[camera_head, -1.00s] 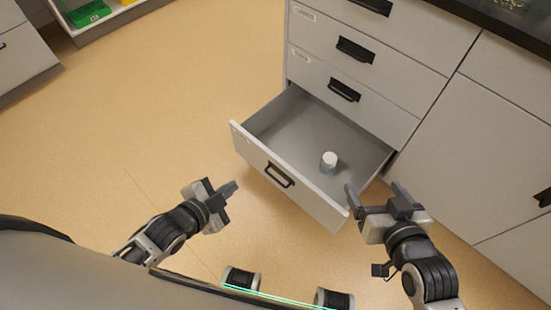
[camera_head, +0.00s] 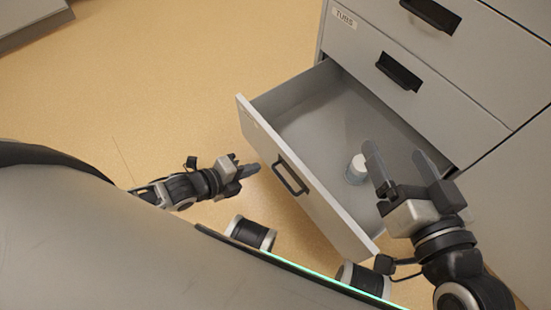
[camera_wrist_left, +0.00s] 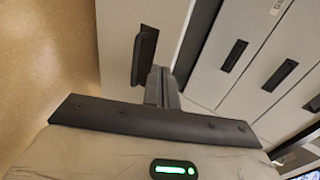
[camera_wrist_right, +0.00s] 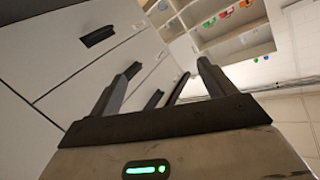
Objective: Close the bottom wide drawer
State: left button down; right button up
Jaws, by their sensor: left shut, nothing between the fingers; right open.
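The bottom wide drawer (camera_head: 255,125) is pulled open in the head view, its front panel facing me with a dark handle (camera_head: 291,174). A small white-capped jar (camera_head: 356,170) stands inside it. My left gripper (camera_head: 250,170) is shut and empty, just left of the drawer front near the handle. The left wrist view shows its closed fingers (camera_wrist_left: 161,85) beside a dark handle (camera_wrist_left: 145,55). My right gripper (camera_head: 395,160) is open and empty, over the right end of the drawer in the picture. In the right wrist view its fingers (camera_wrist_right: 160,90) are spread apart.
Closed drawers with dark handles (camera_head: 398,71) rise above the open one in the grey cabinet. The cabinet continues at the right (camera_head: 515,200). Open tan floor (camera_head: 160,90) lies left of the drawer. A shelf unit with coloured items (camera_wrist_right: 225,30) shows in the right wrist view.

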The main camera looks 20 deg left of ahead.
aim_at(285, 154)
pick_arm(q)
jog(key=x, duration=0.2)
jog(key=b+x, duration=0.1)
jog(key=x, duration=0.1)
jog(key=r+b+x, duration=0.1)
jog(key=x, duration=0.1)
jog(key=shift+w+d+f, duration=0.2)
jog(key=shift+w, duration=0.3)
jog(key=shift+w+d+r+b, duration=0.1)
jog(key=shift+w+d+b, duration=0.35)
jog(key=shift+w, duration=0.25)
pick_arm(e)
jog(key=shift+w+a+r+m+t+y, duration=0.1)
jog(key=shift+w+r+m+t+y, duration=0.15)
jog(key=shift+r+y, duration=0.2)
jog(key=shift+w+a+r+m+t+y, duration=0.1)
jog(key=shift+w+r+t+y, duration=0.05)
jog(key=shift+r+t+y, duration=0.25)
